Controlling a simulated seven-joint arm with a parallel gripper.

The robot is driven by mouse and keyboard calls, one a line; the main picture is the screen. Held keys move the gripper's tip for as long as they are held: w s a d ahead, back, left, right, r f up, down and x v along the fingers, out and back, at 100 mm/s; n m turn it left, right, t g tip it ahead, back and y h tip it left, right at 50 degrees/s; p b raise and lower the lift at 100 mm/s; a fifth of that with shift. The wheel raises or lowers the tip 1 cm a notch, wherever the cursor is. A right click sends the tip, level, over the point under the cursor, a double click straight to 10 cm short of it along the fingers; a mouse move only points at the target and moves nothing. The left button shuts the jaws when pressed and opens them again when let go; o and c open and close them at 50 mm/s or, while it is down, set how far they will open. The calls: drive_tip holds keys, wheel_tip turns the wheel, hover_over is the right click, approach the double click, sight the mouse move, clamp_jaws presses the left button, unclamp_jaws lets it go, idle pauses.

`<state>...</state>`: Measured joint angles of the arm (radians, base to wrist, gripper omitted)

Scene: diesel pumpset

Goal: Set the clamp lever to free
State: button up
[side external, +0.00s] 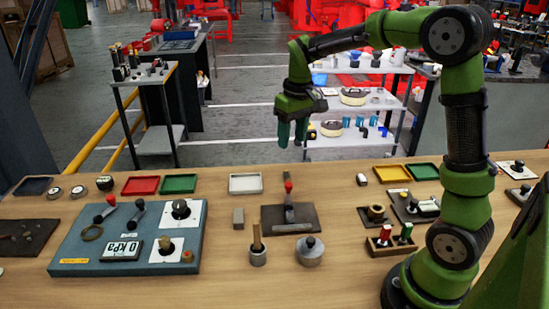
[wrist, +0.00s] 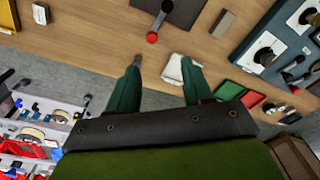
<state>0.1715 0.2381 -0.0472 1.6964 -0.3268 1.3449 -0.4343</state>
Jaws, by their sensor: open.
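The clamp lever appears to be the upright lever with a red knob (side external: 289,188) on a dark plate (side external: 273,220) near the middle of the bench. In the wrist view its red knob (wrist: 152,37) shows at the upper middle, with the dark plate (wrist: 185,10) behind it. My gripper (side external: 292,140) points down with its fingers apart and empty. It is above and beyond the bench's far edge, well clear of the lever. In the wrist view the fingertips (wrist: 162,63) lie just below the knob in the picture, with nothing between them touching.
A blue panel (side external: 75,245) with levers, a dial and a kPa display stands to the left. A white tray (side external: 245,183) lies behind.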

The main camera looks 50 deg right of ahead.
sight(289, 184)
drive_tip(key=shift+n+g, duration=0.4)
drive_tip(key=shift+n, duration=0.5)
drive_tip(key=f, duration=0.5)
drive_tip(key=w+d+f, duration=0.1)
drive_tip(key=f, duration=0.4)
drive_tip(key=w+f, duration=0.1)
drive_tip(key=f, duration=0.4)
drive_tip(key=shift+d+f, duration=0.35)
clamp_jaws()
